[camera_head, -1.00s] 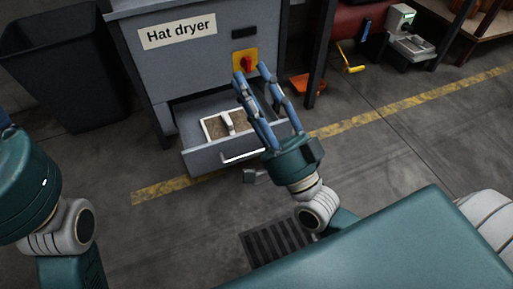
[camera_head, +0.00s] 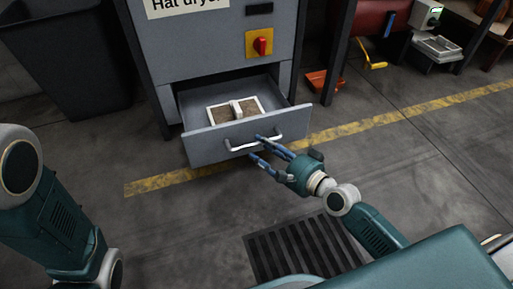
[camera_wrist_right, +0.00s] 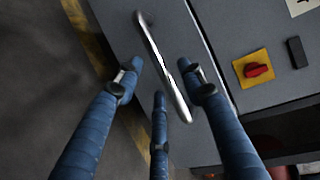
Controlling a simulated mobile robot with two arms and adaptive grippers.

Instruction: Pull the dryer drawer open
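The dryer drawer (camera_head: 222,147) stands part-way out of the grey hat dryer (camera_head: 200,50), with a white-framed tray (camera_head: 222,112) inside. Its curved metal handle (camera_head: 238,148) is on the front panel. My right gripper (camera_head: 258,148) is at the right part of the handle, fingers pointing at the drawer front. In the right wrist view the blue fingers (camera_wrist_right: 163,74) are spread apart, and the handle (camera_wrist_right: 165,65) runs diagonally between their tips. I cannot tell whether they touch it. My left arm shows at the left edge; its gripper is out of view.
A dark bin (camera_head: 65,65) stands left of the dryer. A red switch on a yellow plate (camera_head: 259,43) is above the drawer. A yellow floor line (camera_head: 345,127) crosses behind a floor grate (camera_head: 300,248). The floor before the drawer's left side is clear.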

